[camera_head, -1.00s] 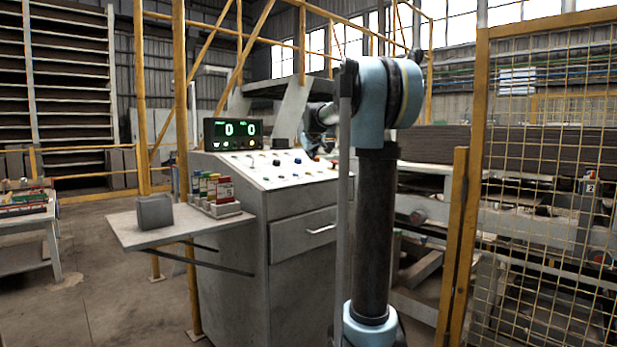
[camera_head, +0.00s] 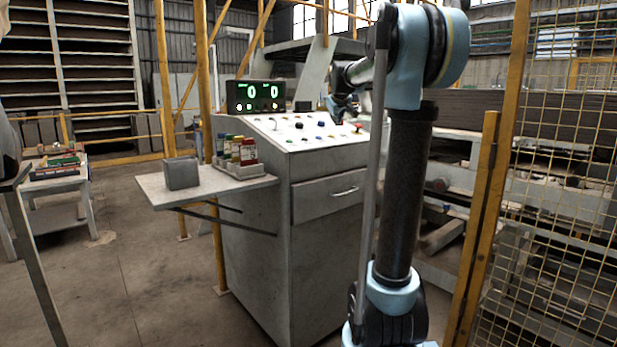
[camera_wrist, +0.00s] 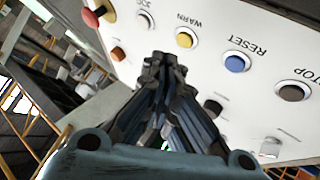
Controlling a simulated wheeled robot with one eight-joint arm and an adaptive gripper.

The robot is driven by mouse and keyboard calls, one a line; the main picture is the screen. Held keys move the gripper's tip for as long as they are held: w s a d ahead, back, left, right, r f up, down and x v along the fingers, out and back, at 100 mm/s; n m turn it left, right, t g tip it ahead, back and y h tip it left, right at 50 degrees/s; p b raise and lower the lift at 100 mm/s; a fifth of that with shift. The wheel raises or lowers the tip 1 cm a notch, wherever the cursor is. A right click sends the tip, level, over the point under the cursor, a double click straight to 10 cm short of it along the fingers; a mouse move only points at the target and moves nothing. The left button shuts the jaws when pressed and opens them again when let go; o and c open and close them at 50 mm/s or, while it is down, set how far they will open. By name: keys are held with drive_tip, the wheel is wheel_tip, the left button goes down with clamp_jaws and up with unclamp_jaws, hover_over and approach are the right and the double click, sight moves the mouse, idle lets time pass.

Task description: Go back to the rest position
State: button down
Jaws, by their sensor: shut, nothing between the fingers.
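My gripper (camera_wrist: 165,75) is shut and empty in the wrist view, with the button panel (camera_wrist: 215,20) beyond its fingertips. The panel carries a yellow button (camera_wrist: 184,40) marked WARN, a blue button (camera_wrist: 236,62) marked RESET, a dark STOP button (camera_wrist: 292,91) and a red knob (camera_wrist: 90,17). I cannot tell the exact gap between the fingertips and the panel. In the head view my arm stands in front of the right side of the grey console (camera_head: 250,240) and bends toward its panel top; the gripper's fingers are too small to make out there.
A side shelf (camera_head: 215,186) on the console bears a grey box (camera_head: 181,173) and several coloured bottles (camera_head: 248,152). A display (camera_head: 255,97) reads 0 and 0. A yellow mesh fence (camera_head: 560,200) stands close at the right. Floor (camera_head: 120,270) is clear at the left front.

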drive_tip(key=s+f+m+g, duration=0.1)
drive_tip(key=s+f+g, duration=0.2)
drive_tip(key=s+f, duration=1)
drive_tip(key=s+f+m+g, duration=0.2)
drive_tip(key=s+f, duration=1.1)
drive_tip(key=s, duration=0.9)
drive_tip(key=s+f+m+g, duration=0.2)
drive_tip(key=s+f+g, duration=0.1)
drive_tip(key=s+f, duration=1)
drive_tip(key=s, duration=0.5)
drive_tip(key=shift+d+g+y, duration=0.25)
drive_tip(key=shift+g+y, duration=0.15)
drive_tip(key=shift+w+f, duration=0.2)
drive_tip(key=shift+w, duration=0.25)
